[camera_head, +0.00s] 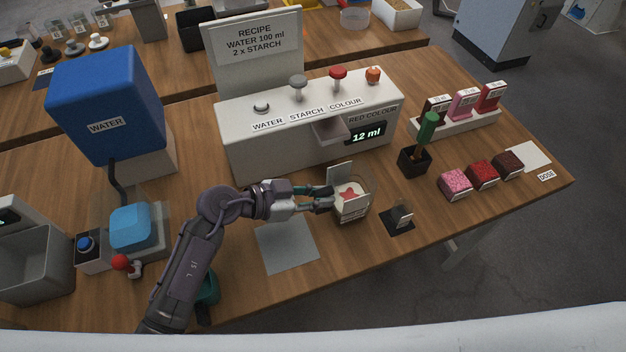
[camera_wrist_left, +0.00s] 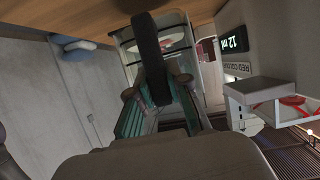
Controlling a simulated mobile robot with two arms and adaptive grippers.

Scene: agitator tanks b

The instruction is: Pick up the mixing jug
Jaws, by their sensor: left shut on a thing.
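The mixing jug (camera_head: 361,207) is a clear container with white contents and a red patch on top. It is upright in front of the dispenser, near the spout. My left gripper (camera_head: 326,198) reaches it from the left and is shut on its near-left side. In the left wrist view the jug (camera_wrist_left: 207,78) is beyond my left gripper (camera_wrist_left: 160,105), whose fingers partly hide it. I cannot tell whether the jug's base touches the table. My right gripper is not in view.
The white dispenser (camera_head: 260,150) reads 12 ml and stands right behind the jug. A black stand (camera_head: 397,222) is close on the right, with a dark holder (camera_head: 415,162) and green-handled tool beyond. A grey mat (camera_head: 286,246) lies bare in front. A blue water tank (camera_head: 110,100) stands left.

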